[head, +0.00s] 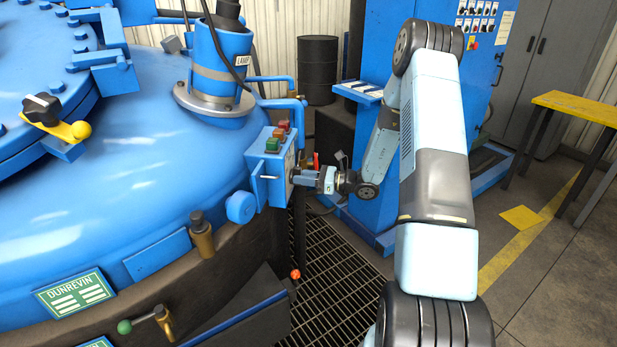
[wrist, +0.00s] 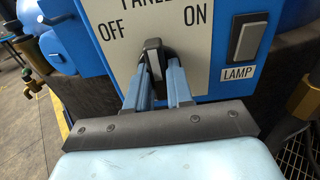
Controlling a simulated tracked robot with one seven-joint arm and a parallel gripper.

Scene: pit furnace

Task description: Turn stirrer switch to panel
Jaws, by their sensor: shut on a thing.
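The stirrer switch (wrist: 153,62) is a dark knob with a pale line, on a white plate marked OFF at left, PANEL at top and ON at right. The pale line points nearly straight up, between OFF and ON, toward the partly cut-off word PANEL. My gripper (wrist: 158,78) is shut on the knob, with one blue finger on each side. In the head view, my gripper (head: 303,179) reaches from the right to the face of the blue control box (head: 266,188) on the vessel's side; the knob is hardly visible there.
A grey rocker labelled LAMP (wrist: 244,40) sits right of the switch. Red and green buttons (head: 275,141) top the box. The blue vessel (head: 110,190) fills the left. A blue cabinet (head: 375,190) stands behind my arm. Floor grating (head: 335,285) lies below.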

